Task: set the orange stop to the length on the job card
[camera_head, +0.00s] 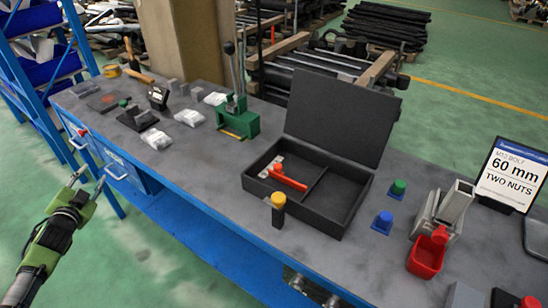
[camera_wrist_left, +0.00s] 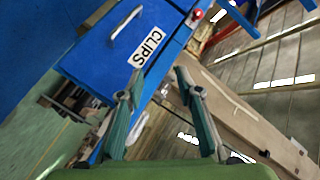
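The job card (camera_head: 512,176) stands at the right of the bench and reads "M12 BOLT, 60 mm, TWO NUTS". An orange-red piece (camera_head: 530,301) tops a dark part at the bottom right edge, mostly cut off. Another orange-red piece with a long bar (camera_head: 288,178) lies in the open black case (camera_head: 348,215). I cannot tell which is the stop, and no length scale is legible. My left gripper (camera_head: 90,180) is open and empty, off the bench's left front side; its spread fingers show in the left wrist view (camera_wrist_left: 158,80). My right gripper is not in view.
A yellow-topped block (camera_head: 278,208), green button (camera_head: 398,187), blue button (camera_head: 382,221) and red bin (camera_head: 427,256) stand on the bench. A green lever press (camera_head: 237,118) is farther back. Blue drawers (camera_head: 122,170) face my left gripper; one is labelled "CLIPS" (camera_wrist_left: 147,48).

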